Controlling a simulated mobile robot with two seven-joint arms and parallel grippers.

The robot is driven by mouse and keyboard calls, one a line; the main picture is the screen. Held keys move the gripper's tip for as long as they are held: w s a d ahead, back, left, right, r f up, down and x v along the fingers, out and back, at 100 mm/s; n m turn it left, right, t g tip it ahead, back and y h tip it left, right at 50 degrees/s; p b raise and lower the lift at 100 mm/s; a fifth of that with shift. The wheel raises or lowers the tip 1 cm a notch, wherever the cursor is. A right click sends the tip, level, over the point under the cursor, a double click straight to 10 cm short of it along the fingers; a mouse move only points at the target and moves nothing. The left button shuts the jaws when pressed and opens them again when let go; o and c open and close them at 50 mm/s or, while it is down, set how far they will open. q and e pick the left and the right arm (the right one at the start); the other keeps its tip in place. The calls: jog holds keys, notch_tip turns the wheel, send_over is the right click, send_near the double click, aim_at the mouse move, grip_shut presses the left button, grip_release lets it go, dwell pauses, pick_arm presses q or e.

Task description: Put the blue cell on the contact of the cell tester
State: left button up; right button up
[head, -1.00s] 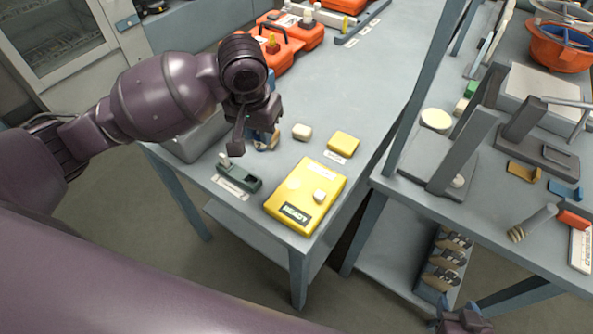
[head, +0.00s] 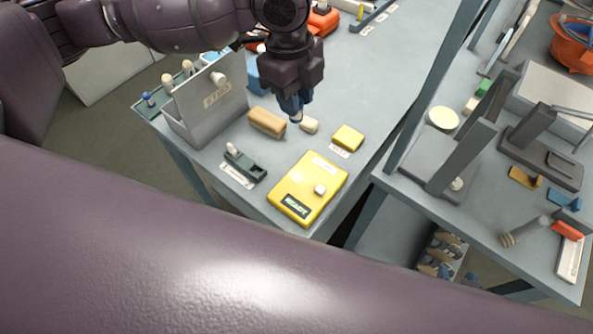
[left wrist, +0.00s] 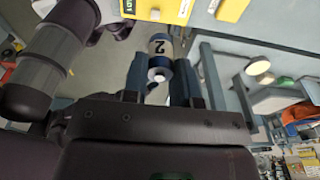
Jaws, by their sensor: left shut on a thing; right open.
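My left gripper (head: 296,112) is shut on the blue cell, above the table near a cream block. In the left wrist view the blue cell (left wrist: 160,48), with a pale band marked "2" and a white end, sits between the fingers. In the head view the gripper mostly hides it. A yellow unit (head: 325,181) with a READY display and a small pale raised piece lies at the table's near corner, below and right of the gripper; it looks like the cell tester. The cell is apart from it. My right gripper is not in view.
A tan block (head: 267,122), the cream block (head: 309,125) and a yellow block (head: 348,137) lie around the gripper. A dark green holder (head: 247,166) lies left of the yellow unit. A grey box (head: 205,105) stands further left. A second table with grey stands (head: 455,165) is right.

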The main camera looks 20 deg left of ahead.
pick_arm(q)
jog(key=shift+s+d+r+m, duration=0.1)
jog(key=shift+s+r+m, duration=0.2)
jog(key=shift+m, duration=0.5)
jog(key=shift+f, duration=0.15)
send_over(298, 177)
jog(key=f, duration=1.9)
jog(key=shift+w+a+f, duration=0.1)
jog(key=shift+a+f, duration=0.15)
jog(key=shift+f, duration=0.05)
jog(key=shift+f, duration=0.1)
jog(key=o, duration=0.9)
jog(key=shift+o, duration=0.2)
notch_tip(298, 177, up, 12)
jog(key=a, duration=0.1)
jog(key=shift+w+a, duration=0.15)
jog(key=shift+w, duration=0.25)
jog(key=shift+s, duration=0.1)
